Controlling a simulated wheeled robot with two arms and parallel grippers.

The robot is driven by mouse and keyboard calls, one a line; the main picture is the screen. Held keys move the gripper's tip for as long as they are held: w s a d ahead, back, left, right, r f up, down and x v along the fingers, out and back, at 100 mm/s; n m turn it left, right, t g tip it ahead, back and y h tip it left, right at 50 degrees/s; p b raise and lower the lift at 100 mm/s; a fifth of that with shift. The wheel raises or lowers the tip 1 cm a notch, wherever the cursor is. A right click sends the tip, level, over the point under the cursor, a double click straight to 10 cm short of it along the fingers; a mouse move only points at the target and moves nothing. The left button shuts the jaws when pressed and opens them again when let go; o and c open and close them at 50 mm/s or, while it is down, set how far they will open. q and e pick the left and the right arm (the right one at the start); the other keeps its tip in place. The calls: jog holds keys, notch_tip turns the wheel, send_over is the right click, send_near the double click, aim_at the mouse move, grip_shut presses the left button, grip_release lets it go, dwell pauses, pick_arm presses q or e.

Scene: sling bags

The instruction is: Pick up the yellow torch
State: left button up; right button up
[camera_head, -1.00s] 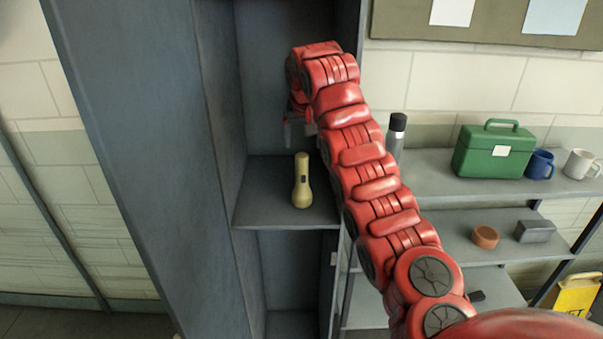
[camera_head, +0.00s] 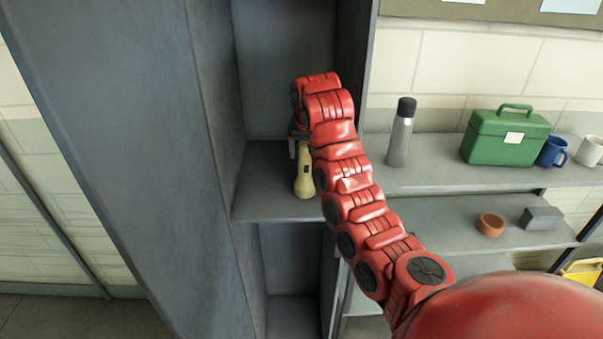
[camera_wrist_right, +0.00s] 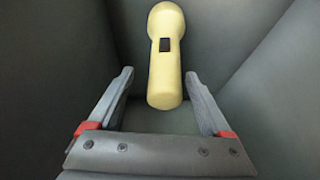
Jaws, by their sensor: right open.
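The yellow torch (camera_head: 304,178) stands on the shelf inside the grey locker in the head view, its wider end down. In the right wrist view the torch (camera_wrist_right: 166,60) has a dark switch on its side, and its narrow end lies between the tips of my right gripper (camera_wrist_right: 160,88). That gripper is open, with a finger on either side of the torch and visible gaps to it. In the head view my right gripper (camera_head: 297,146) is mostly hidden behind the red wrist, beside the upper part of the torch. My left gripper is not in view.
The locker's side walls stand close on both sides of the shelf (camera_head: 262,200). To the right, a shelf unit holds a grey bottle (camera_head: 401,133), a green box (camera_head: 505,140), a blue mug (camera_head: 552,152), a white mug, a brown round item (camera_head: 490,224) and a grey block (camera_head: 542,217).

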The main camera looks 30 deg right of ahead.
aim_at(303, 163)
jog(key=shift+f, duration=0.4)
jog(key=x, duration=0.2)
jog(key=a+x, duration=0.1)
jog(key=x, duration=0.1)
jog(key=shift+w+d+f, duration=0.15)
jog(key=shift+w+f, duration=0.1)
jog(key=shift+f, duration=0.1)
jog(key=shift+s+d+r, duration=0.1)
jog(key=shift+s+d, duration=0.05)
jog(key=shift+c, duration=2)
grip_shut()
